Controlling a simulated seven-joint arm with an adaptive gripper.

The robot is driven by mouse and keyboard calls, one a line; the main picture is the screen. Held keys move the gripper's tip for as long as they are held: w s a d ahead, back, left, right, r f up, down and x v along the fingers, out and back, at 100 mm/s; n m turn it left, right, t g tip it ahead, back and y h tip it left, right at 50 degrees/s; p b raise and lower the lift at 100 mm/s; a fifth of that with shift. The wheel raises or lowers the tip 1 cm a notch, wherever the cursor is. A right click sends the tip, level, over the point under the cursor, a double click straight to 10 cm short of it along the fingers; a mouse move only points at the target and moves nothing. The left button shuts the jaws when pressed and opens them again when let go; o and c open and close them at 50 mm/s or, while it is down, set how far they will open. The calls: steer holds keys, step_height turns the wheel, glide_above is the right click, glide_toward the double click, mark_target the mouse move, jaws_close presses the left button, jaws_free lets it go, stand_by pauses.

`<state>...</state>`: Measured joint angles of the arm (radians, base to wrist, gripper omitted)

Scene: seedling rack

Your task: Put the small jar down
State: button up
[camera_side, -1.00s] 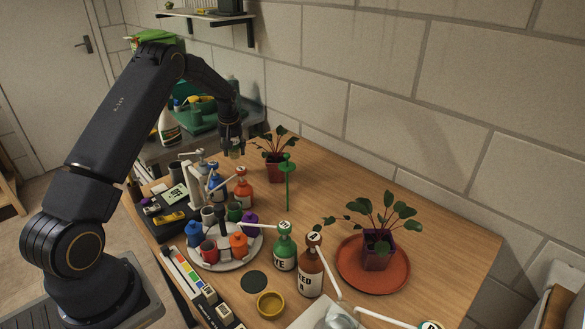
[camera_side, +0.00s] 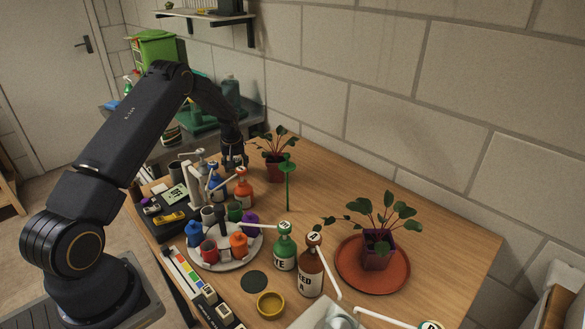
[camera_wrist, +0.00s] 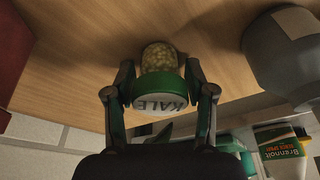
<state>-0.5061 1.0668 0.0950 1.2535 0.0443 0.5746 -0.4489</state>
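The small jar (camera_wrist: 160,57) shows in the wrist view, with pale contents, a green band and a white lid marked KALE. My gripper (camera_wrist: 158,84) has one finger on each side of the green band, and both appear to touch it. The jar's far end is close to the wooden table; whether it rests on the wood I cannot tell. In the side view my gripper (camera_side: 234,160) is low over the table's back left part, left of a potted plant (camera_side: 274,165). The jar is hard to make out there.
Orange (camera_side: 243,188) and blue bottles stand just in front of my gripper. A grey rounded container (camera_wrist: 290,52) is at the right in the wrist view. A round tray with small coloured pots is nearer. The table's middle (camera_side: 320,200) is clear.

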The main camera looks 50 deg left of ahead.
steer(key=shift+o, duration=0.8)
steer(key=shift+r, duration=0.15)
steer(key=v, duration=1.2)
steer(key=s+d+r+m+t+h, duration=0.1)
steer(key=s+d+r+m, duration=0.25)
steer(key=d+r, duration=0.55)
steer(key=s+d+r+m+t, duration=0.1)
steer(key=s+d+r+m, duration=0.1)
steer(key=s+d+r, duration=0.5)
steer(key=s+d+r+m+t+h, duration=0.1)
steer(key=s+d+m, duration=0.4)
steer(key=s+d, duration=0.9)
steer(key=shift+s+d+r+t+h, duration=0.15)
steer(key=shift+s+r+t+h, duration=0.25)
steer(key=shift+s, duration=0.65)
